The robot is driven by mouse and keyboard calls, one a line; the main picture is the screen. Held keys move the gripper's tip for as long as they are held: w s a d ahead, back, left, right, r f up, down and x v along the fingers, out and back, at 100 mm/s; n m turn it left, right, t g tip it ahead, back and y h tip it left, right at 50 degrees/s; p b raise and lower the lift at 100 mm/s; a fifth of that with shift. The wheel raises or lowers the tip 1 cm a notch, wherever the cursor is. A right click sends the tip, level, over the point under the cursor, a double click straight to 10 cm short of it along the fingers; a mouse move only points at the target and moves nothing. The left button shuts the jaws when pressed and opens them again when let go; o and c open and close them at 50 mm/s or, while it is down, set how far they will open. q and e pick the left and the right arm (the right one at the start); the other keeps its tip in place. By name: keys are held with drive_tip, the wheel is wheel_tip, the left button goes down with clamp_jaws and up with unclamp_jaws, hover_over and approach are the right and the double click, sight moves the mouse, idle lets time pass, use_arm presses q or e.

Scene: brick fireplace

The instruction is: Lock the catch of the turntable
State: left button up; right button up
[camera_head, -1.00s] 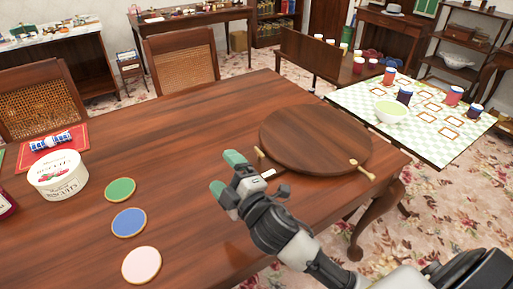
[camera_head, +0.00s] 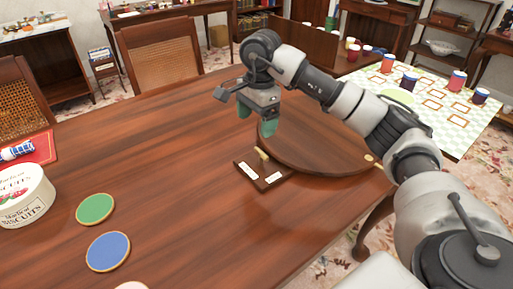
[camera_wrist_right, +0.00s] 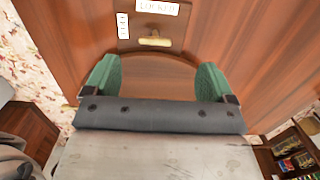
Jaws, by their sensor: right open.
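The round wooden turntable (camera_head: 312,152) lies on the table, partly hidden by my right arm. At its near left edge is a dark catch plate (camera_head: 260,182) with two white labels and a small brass lever (camera_head: 262,154). In the right wrist view the lever (camera_wrist_right: 155,42) lies beside the turntable's rim, below a label (camera_wrist_right: 157,7) that seems to read "LOCKED". My right gripper (camera_head: 257,122), with green fingertips, is open and empty above the turntable's left edge, just beyond the catch. In the wrist view its fingers (camera_wrist_right: 155,82) stand wide apart over the turntable. My left gripper is not in view.
A brass knob (camera_head: 370,158) sits at the turntable's right edge. Green (camera_head: 95,209) and blue (camera_head: 108,251) coasters and a biscuit tub (camera_head: 22,196) lie at the left. A checked table (camera_head: 455,125) with jars stands at the right. The table's middle is clear.

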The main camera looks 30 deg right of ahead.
sight(261, 151)
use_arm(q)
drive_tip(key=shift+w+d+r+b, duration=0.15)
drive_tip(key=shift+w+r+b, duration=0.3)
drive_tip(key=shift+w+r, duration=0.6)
use_arm(e)
drive_tip(key=shift+h, duration=0.4)
drive_tip(key=f, duration=0.3)
drive_tip(key=d+f, duration=0.1)
drive_tip(key=f, duration=0.6)
drive_tip(key=shift+d, duration=0.25)
drive_tip(key=shift+c, duration=0.3)
drive_tip(key=c, duration=0.9)
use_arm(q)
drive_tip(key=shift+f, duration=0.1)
use_arm(e)
drive_tip(key=shift+o, duration=0.2)
